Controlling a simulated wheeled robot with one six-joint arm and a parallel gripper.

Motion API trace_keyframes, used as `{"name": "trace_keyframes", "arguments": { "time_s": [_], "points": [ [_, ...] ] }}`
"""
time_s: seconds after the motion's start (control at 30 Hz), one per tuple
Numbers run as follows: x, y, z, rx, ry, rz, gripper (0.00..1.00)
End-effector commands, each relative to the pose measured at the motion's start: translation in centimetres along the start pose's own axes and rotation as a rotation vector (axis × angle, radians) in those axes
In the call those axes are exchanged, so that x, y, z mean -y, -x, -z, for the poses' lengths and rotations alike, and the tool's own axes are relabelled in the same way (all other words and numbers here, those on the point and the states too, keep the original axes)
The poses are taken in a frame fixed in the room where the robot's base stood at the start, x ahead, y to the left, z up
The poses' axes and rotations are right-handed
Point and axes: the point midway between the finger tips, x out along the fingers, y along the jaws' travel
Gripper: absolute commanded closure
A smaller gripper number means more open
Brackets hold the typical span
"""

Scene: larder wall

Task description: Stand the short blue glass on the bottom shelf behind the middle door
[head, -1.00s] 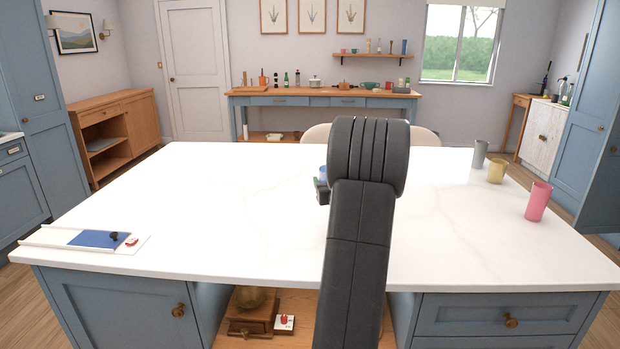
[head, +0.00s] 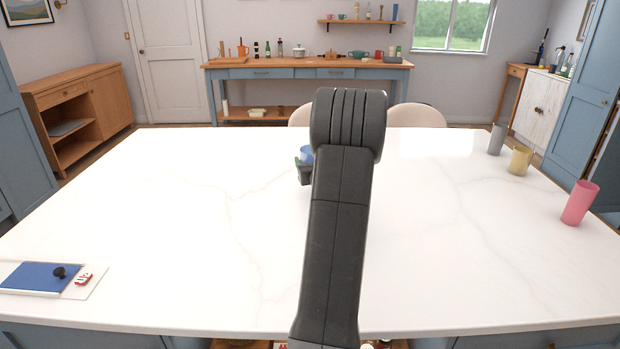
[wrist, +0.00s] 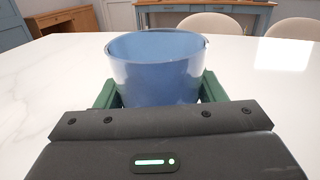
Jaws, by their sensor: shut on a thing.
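The short blue glass (wrist: 155,75) is upright between the fingers of my gripper (wrist: 157,92) in the wrist view. My gripper is shut on it, with a green finger on each side. In the head view my arm hides most of the gripper (head: 304,172), and only a bit of the blue glass (head: 307,153) shows beside the arm. The glass is over the white island top; I cannot tell whether it touches it. I cannot identify the middle door or its bottom shelf in these frames.
The marble island top (head: 180,220) is mostly clear. A pink glass (head: 579,204), a yellow glass (head: 520,160) and a grey glass (head: 496,139) stand at its right. A blue book (head: 40,277) lies at the front left. Chairs (head: 415,116) stand behind the island.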

Motion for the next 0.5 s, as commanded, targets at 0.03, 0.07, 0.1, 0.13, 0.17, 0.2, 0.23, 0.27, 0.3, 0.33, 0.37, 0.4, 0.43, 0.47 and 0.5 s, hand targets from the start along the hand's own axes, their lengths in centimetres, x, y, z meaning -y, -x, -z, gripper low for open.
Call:
{"name": "trace_keyframes", "arguments": {
  "time_s": [0.03, 0.07, 0.1, 0.13, 0.17, 0.2, 0.23, 0.27, 0.3, 0.33, 0.37, 0.4, 0.43, 0.47, 0.5],
  "points": [
    [0.0, 0.0, 0.9, -0.002, -0.002, 0.001, 0.67],
    [0.0, 0.0, 1.2, -0.001, -0.002, 0.001, 0.67],
    [-0.1, 0.0, 1.5, 0.001, -0.001, 0.0, 0.67],
    [-0.1, 0.0, 1.7, 0.001, 0.0, 0.0, 0.67],
    [-0.1, 0.0, 1.9, 0.001, 0.0, 0.0, 0.67],
    [-0.1, 0.0, 2.2, 0.001, 0.0, 0.0, 0.67],
    [-0.1, 0.0, 2.4, 0.0, 0.0, 0.001, 0.67],
    [-0.1, 0.0, 2.7, 0.0, -0.001, 0.001, 0.67],
    [-0.1, 0.0, 3.1, 0.0, -0.002, 0.001, 0.67],
    [-0.1, 0.0, 3.5, 0.0, -0.001, 0.001, 0.67],
    [-0.1, 0.0, 4.0, -0.001, -0.001, 0.0, 0.67],
    [-0.2, 0.0, 4.6, -0.001, -0.002, 0.0, 0.67],
    [-0.2, 0.0, 5.0, 0.0, -0.002, 0.0, 0.67],
    [-0.2, 0.0, 5.3, 0.0, -0.001, 0.001, 0.67],
    [-0.2, 0.0, 5.6, 0.001, -0.001, 0.001, 0.67]
  ]
}}
